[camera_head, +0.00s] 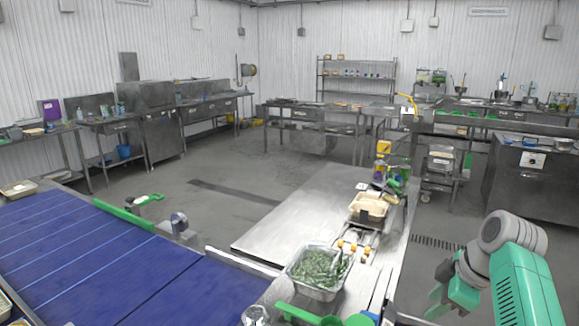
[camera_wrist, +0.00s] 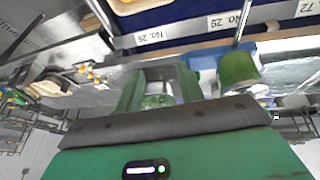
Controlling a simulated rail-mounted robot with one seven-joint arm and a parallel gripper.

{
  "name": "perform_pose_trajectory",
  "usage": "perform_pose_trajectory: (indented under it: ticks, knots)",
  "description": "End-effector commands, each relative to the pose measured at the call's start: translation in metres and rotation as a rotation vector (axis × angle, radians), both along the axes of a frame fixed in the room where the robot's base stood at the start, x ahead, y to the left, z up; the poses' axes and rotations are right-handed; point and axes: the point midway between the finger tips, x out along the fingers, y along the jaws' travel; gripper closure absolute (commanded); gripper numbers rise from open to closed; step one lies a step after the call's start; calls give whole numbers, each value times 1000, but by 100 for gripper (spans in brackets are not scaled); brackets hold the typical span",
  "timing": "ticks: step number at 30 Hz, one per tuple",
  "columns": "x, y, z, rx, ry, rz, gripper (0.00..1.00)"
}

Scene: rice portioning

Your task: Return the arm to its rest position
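My green arm (camera_head: 522,285) is folded at the lower right of the head view. My gripper (camera_head: 440,302) hangs at its near side, beside the steel worktable and partly cut off by the bottom edge. In the wrist view my gripper (camera_wrist: 158,88) shows two green fingers with a gap between them. It looks open, and nothing is clearly held. Some green matter shows through the gap, apparently below the fingers.
The steel worktable (camera_head: 290,225) holds a metal tray of chopped greens (camera_head: 316,268) and a cream tub (camera_head: 369,206). A blue conveyor (camera_head: 80,245) lies at left. A green cylinder (camera_wrist: 237,68) shows near the fingers. Grey floor (camera_head: 235,175) is clear behind.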

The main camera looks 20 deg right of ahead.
Motion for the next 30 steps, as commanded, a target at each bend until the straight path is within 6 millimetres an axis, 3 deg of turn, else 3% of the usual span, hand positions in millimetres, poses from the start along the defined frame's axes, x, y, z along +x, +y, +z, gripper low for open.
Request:
perform_pose_trajectory:
  ticks: [8, 11, 13, 15, 17, 18, 21, 24, 30]
  knots:
    - [86, 76, 30, -119, -260, -127, 62]
    - [112, 124, 54, -129, -423, -192, 62]
    - [123, 169, 80, -111, -576, -246, 62]
    - [120, 221, 113, -58, -755, -303, 62]
    - [105, 263, 144, 14, -911, -346, 62]
    - [89, 290, 165, 72, -1009, -369, 62]
    - [35, 344, 212, 238, -1229, -411, 62]
    - [-25, 381, 249, 401, -1395, -428, 62]
    - [-137, 421, 295, 687, -1614, -415, 62]
